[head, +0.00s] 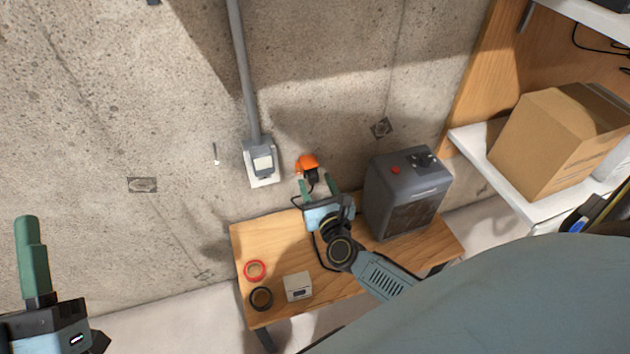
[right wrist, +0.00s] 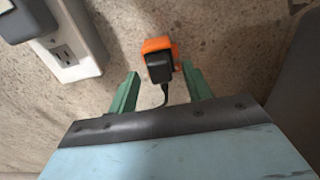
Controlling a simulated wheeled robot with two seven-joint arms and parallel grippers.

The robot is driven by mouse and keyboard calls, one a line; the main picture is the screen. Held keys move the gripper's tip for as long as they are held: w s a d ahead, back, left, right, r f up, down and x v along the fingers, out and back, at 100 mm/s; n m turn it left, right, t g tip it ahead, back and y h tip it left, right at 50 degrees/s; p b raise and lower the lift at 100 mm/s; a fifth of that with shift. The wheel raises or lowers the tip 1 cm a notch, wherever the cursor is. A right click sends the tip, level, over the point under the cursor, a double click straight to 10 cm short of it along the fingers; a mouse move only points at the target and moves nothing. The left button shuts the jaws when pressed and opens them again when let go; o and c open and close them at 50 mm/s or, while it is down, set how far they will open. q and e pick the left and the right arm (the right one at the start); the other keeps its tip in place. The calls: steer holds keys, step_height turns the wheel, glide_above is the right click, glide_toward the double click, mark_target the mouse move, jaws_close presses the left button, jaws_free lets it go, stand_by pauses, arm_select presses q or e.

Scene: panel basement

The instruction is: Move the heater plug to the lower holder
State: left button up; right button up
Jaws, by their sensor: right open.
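The black heater plug (head: 311,175) sits at an orange holder (head: 306,162) on the concrete wall, with its cord hanging down. In the right wrist view, the plug (right wrist: 160,68) covers part of the orange holder (right wrist: 158,45). My right gripper (head: 318,183) is open, just in front of and below the plug; in the right wrist view its green fingers (right wrist: 160,78) stand on either side of the plug and cord, with gaps visible. My left gripper (head: 32,255) is at the far lower left, away from the plug; its finger opening cannot be made out. No second holder is clearly visible.
A wall outlet (head: 262,178) with a grey cover and conduit is left of the orange holder. The dark heater (head: 405,195) stands right of my right gripper on a wooden table (head: 240,240). Red tape (head: 255,262), black tape (head: 252,299) and a small white box (head: 298,287) lie in front.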

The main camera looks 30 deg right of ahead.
arm_select(q)
step_height(320, 180, down, 6)
steer(key=w+g+y+p, duration=0.1)
steer(key=w+g, duration=0.1)
steer(key=g, duration=0.2)
steer(key=shift+a+g+y+p, duration=0.15)
steer(key=shift+g+y+p, duration=0.15)
steer(key=shift+y+p, duration=0.1)
arm_select(e)
steer(key=v, duration=1.2)
steer(key=shift+s, duration=0.1)
